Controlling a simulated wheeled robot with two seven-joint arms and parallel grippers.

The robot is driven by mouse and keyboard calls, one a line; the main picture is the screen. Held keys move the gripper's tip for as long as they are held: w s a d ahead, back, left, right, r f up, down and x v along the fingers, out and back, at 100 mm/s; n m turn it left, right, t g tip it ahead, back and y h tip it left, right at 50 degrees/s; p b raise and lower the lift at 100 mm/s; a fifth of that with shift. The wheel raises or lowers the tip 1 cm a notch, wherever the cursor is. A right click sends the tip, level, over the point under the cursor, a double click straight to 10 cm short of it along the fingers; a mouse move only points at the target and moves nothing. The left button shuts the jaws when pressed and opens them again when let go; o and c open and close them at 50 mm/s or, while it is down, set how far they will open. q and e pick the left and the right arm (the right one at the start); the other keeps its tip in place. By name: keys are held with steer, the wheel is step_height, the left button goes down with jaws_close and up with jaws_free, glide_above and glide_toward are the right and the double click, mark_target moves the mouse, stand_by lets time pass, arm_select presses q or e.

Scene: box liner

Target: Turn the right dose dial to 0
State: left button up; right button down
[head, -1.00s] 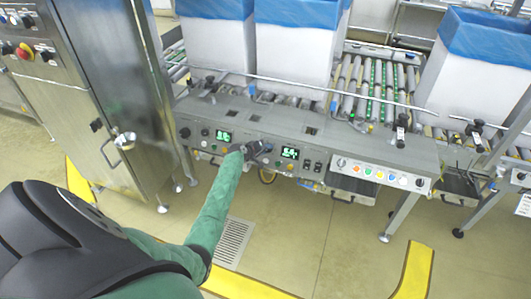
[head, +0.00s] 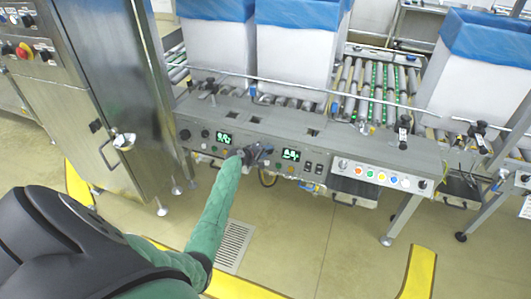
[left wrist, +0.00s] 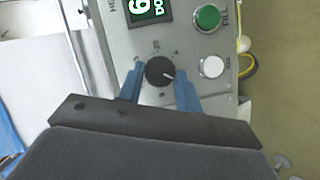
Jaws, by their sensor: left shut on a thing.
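The right dose dial (left wrist: 159,72) is a round black knob with a white pointer mark on a grey panel. In the left wrist view the pointer is toward the right and slightly down. My left gripper (left wrist: 158,78) has its blue fingers closed on both sides of the knob. A green-lit display (left wrist: 148,9) is beside it, only partly in view; its visible digit looks like a 6 or 9. In the head view my left gripper (head: 254,154) is at the panel, just left of the right display (head: 291,155), and hides the dial. My right gripper is not in view.
A green button (left wrist: 208,16) and a white button (left wrist: 211,66) are close to the fingers. The left display (head: 223,138) is left of my gripper. A row of coloured buttons (head: 380,175) is at the right. Lined boxes (head: 290,60) stand behind the panel.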

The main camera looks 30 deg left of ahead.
arm_select(q)
steer(key=o, duration=1)
steer(key=b+v, duration=0.1)
steer(key=v, duration=0.6)
steer(key=shift+s+r, duration=0.15)
steer(key=shift+s, duration=0.15)
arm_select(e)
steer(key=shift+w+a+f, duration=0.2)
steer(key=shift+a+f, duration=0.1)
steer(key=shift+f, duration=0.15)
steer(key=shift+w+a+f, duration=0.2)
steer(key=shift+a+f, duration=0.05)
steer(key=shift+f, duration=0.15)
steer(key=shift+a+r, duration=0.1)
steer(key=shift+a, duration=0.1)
